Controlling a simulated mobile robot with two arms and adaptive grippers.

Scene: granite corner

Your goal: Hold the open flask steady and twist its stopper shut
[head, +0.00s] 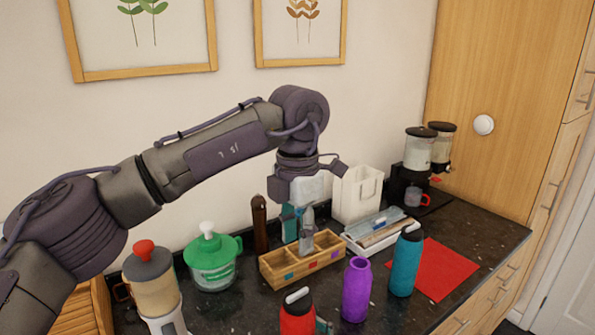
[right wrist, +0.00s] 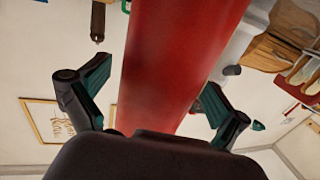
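A red flask (head: 298,320) with a pale loop at its top stands at the bottom edge of the head view. Its red body (right wrist: 175,65) fills the middle of the right wrist view. My right gripper (right wrist: 158,92) has one finger on each side of it, and a gap shows between the left-hand finger and the flask. My left gripper (head: 299,228) points down above the wooden tray, away from the flask. I cannot tell whether its fingers are apart or hold anything. How the red flask's stopper sits is not clear.
A purple flask (head: 356,292) and a teal flask (head: 404,266) stand to the right of the red one. The divided wooden tray (head: 283,282) lies behind them. A green-lidded jar (head: 212,265) and a red-knobbed canister (head: 152,285) stand left. A red mat (head: 445,270) lies clear on the right.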

